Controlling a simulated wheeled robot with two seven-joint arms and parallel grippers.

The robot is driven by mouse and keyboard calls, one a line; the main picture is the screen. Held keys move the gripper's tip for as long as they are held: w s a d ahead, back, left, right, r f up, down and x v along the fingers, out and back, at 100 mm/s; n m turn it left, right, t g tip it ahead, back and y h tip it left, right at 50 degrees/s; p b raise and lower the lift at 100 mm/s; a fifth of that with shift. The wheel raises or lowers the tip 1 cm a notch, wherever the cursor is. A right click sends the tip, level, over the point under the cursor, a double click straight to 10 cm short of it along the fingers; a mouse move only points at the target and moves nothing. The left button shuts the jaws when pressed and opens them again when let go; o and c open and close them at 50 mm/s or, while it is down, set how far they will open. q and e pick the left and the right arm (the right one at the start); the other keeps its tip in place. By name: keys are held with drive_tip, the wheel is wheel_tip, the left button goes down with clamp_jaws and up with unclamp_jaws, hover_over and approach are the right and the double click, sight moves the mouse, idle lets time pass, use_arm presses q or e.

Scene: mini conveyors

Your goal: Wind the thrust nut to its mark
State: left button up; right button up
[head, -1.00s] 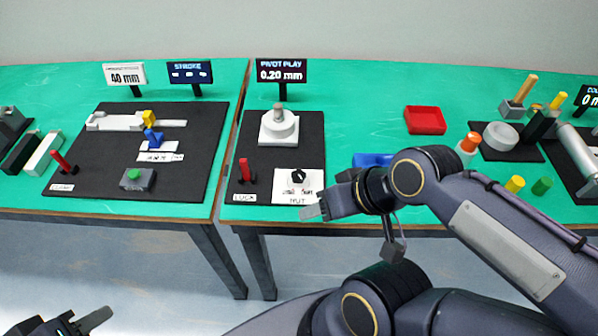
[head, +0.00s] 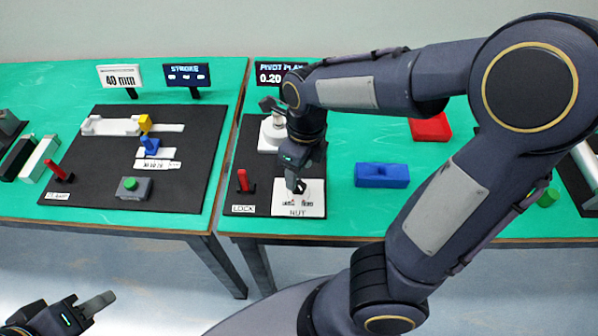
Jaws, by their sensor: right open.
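The nut plate (head: 312,208) is a white panel labelled NUT on the dark board at the centre. Its black knob, clear one second ago, is now hidden by my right gripper (head: 296,188). That gripper points down at the plate, open; whether its fingers straddle or touch the knob I cannot tell. Behind it, the white round pivot unit (head: 268,139) is partly covered by my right arm. The PIVOT PLAY display (head: 268,76) reads 0.20, its right part covered. My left gripper (head: 108,300) is low at the bottom left, away from the tables; its finger spacing is unclear.
A red LOCK lever (head: 242,180) stands just left of the nut plate. A blue block (head: 382,175) lies to the right and a red tray (head: 430,127) behind it. The left table holds a STROKE station (head: 190,75) with a green button (head: 130,183). Green tabletop between plate and blue block is clear.

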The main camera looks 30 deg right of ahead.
sight(299, 186)
drive_tip(key=shift+w+d+r+m+h, duration=0.15)
drive_tip(key=shift+w+m+h, duration=0.15)
drive_tip(key=shift+m, duration=0.3)
drive_tip(key=shift+w+d+f+m+h, duration=0.1)
drive_tip(key=shift+w+m+h, duration=0.1)
drive_tip(key=shift+w+m, duration=0.3)
drive_tip(key=shift+d+m, duration=0.1)
drive_tip(key=shift+m, duration=0.2)
wheel_tip(299, 186, down, 8)
drive_tip(key=b, duration=0.4)
drive_tip(key=shift+r, duration=0.15)
drive_tip(key=c, duration=1)
drive_tip(key=shift+o, duration=0.2)
drive_tip(key=shift+r, duration=0.1)
